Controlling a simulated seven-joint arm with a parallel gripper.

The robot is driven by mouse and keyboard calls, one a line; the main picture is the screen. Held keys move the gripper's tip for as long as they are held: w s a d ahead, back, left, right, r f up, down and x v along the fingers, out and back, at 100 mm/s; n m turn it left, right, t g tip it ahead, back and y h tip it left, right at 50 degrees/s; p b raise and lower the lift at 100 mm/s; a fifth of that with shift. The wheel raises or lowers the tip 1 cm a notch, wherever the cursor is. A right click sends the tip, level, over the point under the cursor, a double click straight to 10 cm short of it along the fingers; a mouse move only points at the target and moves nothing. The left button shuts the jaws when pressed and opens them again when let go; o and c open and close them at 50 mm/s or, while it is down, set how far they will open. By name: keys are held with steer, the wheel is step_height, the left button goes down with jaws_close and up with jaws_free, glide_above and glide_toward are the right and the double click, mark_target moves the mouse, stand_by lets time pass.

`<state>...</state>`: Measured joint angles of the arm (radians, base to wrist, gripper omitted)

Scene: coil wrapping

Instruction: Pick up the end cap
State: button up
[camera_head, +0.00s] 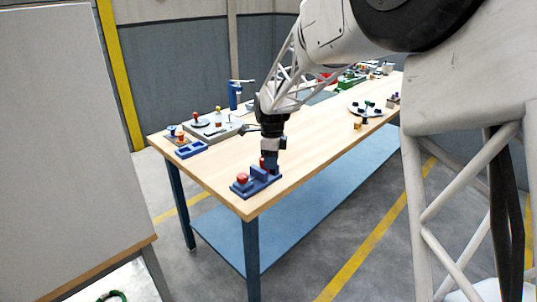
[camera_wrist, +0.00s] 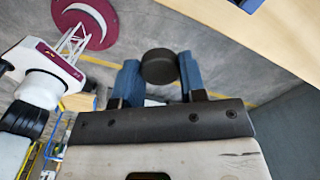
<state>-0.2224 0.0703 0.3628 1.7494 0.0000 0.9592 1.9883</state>
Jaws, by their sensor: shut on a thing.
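The end cap appears to be the dark grey round piece (camera_wrist: 159,67) in the wrist view. It sits between the two blue fingers of my gripper (camera_wrist: 158,82), which are shut on it from both sides. In the head view my gripper (camera_head: 270,164) points down at the near corner of the table, right over a blue fixture (camera_head: 260,181). The cap cannot be made out clearly there, and the gap between cap and fixture cannot be told.
A red knob (camera_head: 242,178) stands on the fixture's left end. The wooden table (camera_head: 310,135) holds a blue two-slot tray (camera_head: 191,149), a grey station (camera_head: 218,130) and a round plate with dark pieces (camera_head: 366,108). The table's middle is mostly clear.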

steer(key=shift+s+d+r, duration=0.1)
steer(key=shift+s+d, duration=0.1)
steer(key=shift+s, duration=0.75)
steer(key=shift+s+d+r, duration=0.1)
steer(key=shift+s+d, duration=0.1)
steer(key=shift+s, duration=0.7)
steer(key=shift+w+a, duration=0.1)
steer(key=shift+w, duration=0.05)
